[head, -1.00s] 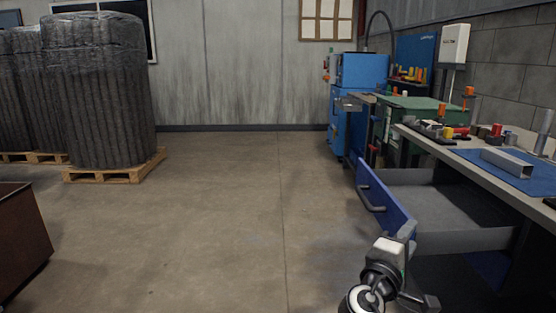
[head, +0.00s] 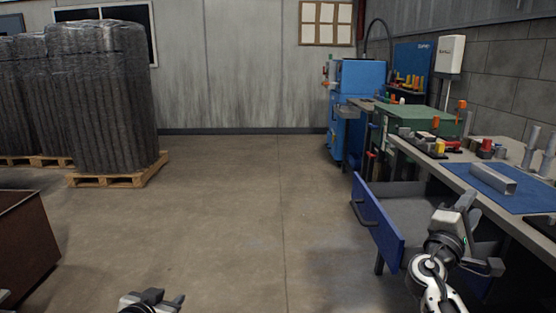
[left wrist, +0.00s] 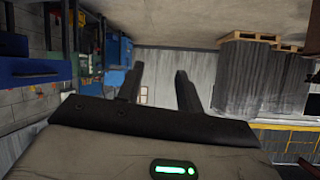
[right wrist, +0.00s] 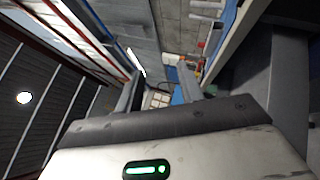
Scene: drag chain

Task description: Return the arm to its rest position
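My right gripper (head: 466,203) is raised at the right of the head view, in front of the open drawer as seen from the head. In the right wrist view its fingers (right wrist: 160,90) stand apart with nothing between them. My left gripper (head: 155,299) shows at the bottom edge of the head view, over bare floor, and is partly cut off. In the left wrist view its fingers (left wrist: 156,88) are apart and empty.
The blue-fronted drawer (head: 377,222) stands pulled out under the workbench (head: 470,178). A metal channel (head: 493,178) lies on the bench's blue mat. A brown bin (head: 25,240) and wrapped pallets (head: 105,100) are at left. The middle floor is clear.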

